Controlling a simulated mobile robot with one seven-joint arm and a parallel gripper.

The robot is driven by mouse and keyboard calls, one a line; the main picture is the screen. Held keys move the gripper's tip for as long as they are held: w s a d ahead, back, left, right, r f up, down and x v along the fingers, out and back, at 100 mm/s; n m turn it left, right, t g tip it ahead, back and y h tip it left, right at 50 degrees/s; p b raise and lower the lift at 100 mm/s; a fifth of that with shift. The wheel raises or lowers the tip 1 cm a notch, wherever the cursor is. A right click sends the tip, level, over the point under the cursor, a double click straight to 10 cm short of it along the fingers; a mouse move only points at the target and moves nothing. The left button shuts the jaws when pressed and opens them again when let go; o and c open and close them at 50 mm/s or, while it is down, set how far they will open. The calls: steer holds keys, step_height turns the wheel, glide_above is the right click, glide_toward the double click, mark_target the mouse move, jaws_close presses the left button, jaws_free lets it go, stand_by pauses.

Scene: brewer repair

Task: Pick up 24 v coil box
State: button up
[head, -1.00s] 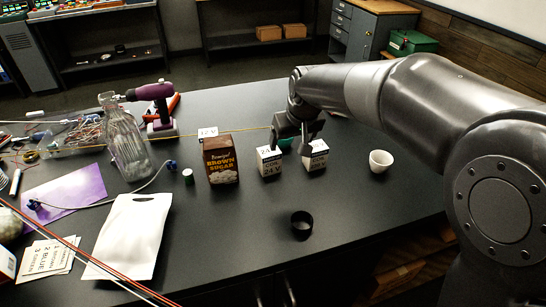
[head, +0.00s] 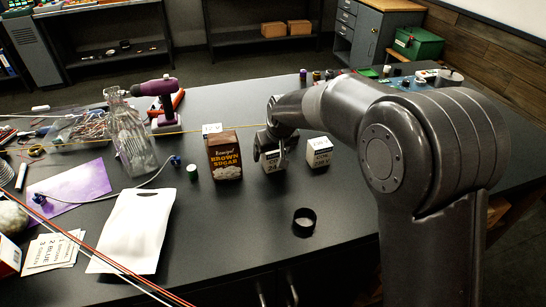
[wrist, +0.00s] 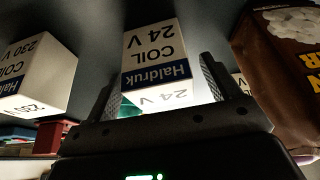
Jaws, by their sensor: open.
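The 24 V coil box is a white carton with a blue Haldruk band. In the head view the box (head: 274,164) stands on the dark table, partly covered by my gripper (head: 268,150). In the wrist view the box (wrist: 153,50) is in the middle, between the two fingers of my gripper (wrist: 160,82). The gripper is open, with a finger on each side of the box. Whether a finger touches it I cannot tell.
A 230 V coil box (head: 318,152) stands close on the right and also shows in the wrist view (wrist: 38,75). A brown sugar box (head: 224,156) stands close on the left. A glass bottle (head: 130,135) stands farther left.

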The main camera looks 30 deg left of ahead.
steer(key=shift+x, duration=1.2)
steer(key=shift+c, duration=0.3)
steer(key=c, duration=1.1)
steer(key=shift+r, duration=0.2)
